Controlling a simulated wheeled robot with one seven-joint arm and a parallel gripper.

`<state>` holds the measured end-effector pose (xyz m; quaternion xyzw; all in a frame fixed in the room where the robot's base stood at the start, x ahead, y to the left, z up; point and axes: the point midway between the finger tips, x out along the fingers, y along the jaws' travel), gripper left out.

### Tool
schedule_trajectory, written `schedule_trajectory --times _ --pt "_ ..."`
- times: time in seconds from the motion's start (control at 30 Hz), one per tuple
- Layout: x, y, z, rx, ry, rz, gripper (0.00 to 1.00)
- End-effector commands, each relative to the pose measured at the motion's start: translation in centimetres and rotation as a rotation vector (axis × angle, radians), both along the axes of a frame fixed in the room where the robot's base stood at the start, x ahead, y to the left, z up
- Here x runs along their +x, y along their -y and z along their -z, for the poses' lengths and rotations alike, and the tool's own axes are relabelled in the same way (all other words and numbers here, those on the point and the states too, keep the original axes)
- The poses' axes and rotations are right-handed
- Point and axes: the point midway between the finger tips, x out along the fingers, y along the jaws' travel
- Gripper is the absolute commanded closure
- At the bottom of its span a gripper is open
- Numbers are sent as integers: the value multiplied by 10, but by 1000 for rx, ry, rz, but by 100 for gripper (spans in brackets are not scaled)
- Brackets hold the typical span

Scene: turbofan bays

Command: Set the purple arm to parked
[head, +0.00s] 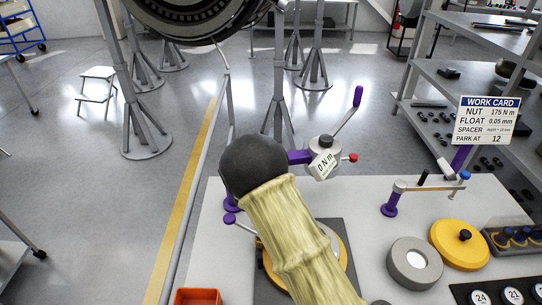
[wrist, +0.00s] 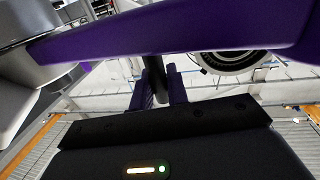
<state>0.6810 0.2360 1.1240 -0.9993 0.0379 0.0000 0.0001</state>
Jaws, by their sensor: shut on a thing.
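The purple arm (head: 299,157) shows as a short bar to the right of my dark wrist, running up to a grey round head with a "0 N m" tag (head: 325,164). The rest of it is hidden behind my wrist. In the wrist view, the purple arm (wrist: 190,27) crosses the top as a wide bar close to the camera. My gripper (wrist: 162,88) is below it, its fingers shut around a dark upright piece under the bar. The head view hides the fingers. A work card (head: 487,120) reads "PARK AT 12".
A purple-tipped lever (head: 357,97) and a red knob (head: 353,157) stick out at the grey head. On the bench (head: 370,205) stand a grey ring (head: 414,264), a yellow disc (head: 459,245) and an orange bin (head: 197,299). Shelving stands at right. An engine hangs above.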

Motion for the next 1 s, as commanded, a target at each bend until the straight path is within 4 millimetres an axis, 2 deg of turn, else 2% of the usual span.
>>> schedule_trajectory --times 0.3,0.73,0.77,0.83,0.87,1.0 --pt "11 -9 -1 2 3 -6 100" --pt "12 -10 -2 1 1 -7 100" --pt "13 -10 -2 1 1 -7 82" --pt "13 -10 -2 1 1 -6 68" --pt "13 -9 -1 1 1 -6 65" --pt "13 -8 -1 1 1 -4 65"
